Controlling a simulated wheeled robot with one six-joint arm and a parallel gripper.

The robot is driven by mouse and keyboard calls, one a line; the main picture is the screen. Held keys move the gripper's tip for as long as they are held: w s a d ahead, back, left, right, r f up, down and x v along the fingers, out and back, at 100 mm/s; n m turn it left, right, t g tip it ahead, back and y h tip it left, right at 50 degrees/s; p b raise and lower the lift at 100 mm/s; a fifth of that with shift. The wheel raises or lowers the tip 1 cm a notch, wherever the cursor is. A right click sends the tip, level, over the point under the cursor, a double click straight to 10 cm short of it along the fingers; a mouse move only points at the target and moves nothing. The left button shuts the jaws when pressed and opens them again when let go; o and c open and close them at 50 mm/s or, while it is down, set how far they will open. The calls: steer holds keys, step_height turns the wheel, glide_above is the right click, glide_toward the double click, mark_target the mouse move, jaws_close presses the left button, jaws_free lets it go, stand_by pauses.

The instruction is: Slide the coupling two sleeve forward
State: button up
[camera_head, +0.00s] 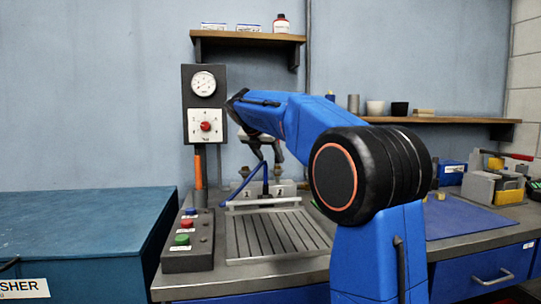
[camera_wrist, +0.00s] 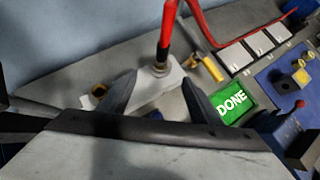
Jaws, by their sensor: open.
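A pale block (camera_head: 288,187) with labels 1 and 2 stands at the back of the bench in the head view. My gripper (camera_wrist: 160,79) is open, with one finger on each side of this coupling in the picture; contact is not visible. In the head view my arm partly hides the couplings.
A green DONE sign (camera_wrist: 231,103) lies right of my gripper. In the head view a control box (camera_head: 190,240) and grooved tray (camera_head: 275,236) sit in front of the block. A gauge panel (camera_head: 204,105) hangs behind.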

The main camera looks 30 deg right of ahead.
mark_target(276, 168)
steer(key=shift+x, duration=4.5)
steer(key=shift+c, duration=0.6)
steer(key=c, duration=0.9)
